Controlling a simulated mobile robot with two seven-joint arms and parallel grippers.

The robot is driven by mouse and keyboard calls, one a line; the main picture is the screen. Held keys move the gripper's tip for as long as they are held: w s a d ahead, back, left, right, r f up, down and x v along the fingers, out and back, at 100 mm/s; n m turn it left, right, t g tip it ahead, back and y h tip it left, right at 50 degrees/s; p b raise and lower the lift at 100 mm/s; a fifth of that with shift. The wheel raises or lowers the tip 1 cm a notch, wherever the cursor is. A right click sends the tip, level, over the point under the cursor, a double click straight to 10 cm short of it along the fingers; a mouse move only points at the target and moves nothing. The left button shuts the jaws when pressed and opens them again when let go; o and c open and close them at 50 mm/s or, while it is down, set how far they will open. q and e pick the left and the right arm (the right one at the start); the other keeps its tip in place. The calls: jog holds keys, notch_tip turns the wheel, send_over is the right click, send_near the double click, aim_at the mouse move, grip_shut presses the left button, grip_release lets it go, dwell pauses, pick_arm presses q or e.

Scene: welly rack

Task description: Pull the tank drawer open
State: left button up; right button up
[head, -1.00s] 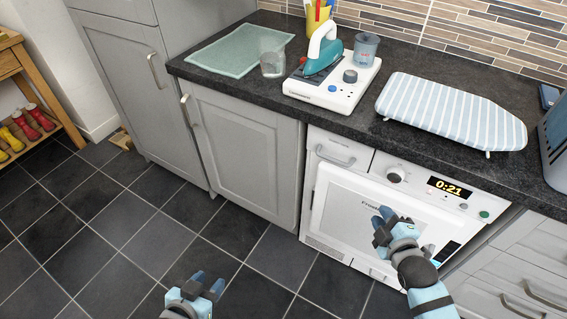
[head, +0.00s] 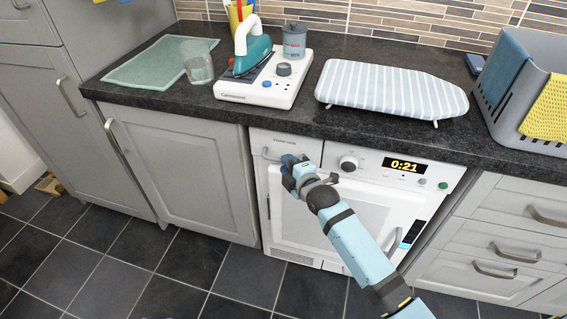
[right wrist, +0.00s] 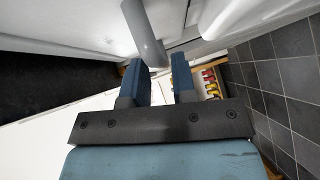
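The tank drawer (head: 298,145) is the white panel at the upper left of the white dryer's front. It looks shut, flush with the front. Its grey bar handle (head: 267,154) is partly hidden by my right gripper (head: 289,163), which is in front of the drawer. In the right wrist view, the two blue fingers of my right gripper (right wrist: 158,80) are apart with nothing between them. The grey handle (right wrist: 143,35) shows just beyond the fingertips, nearer the left finger; I cannot tell if they touch. My left gripper is out of view.
The dryer door (head: 345,215) lies below the drawer, with a knob (head: 348,163) and a 0:21 display (head: 404,165) to the right. The dark worktop (head: 300,118) overhangs above, bearing an iron (head: 250,52) and an ironing board (head: 390,90).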

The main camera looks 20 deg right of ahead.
jog(key=shift+x, duration=1.3)
grip_shut()
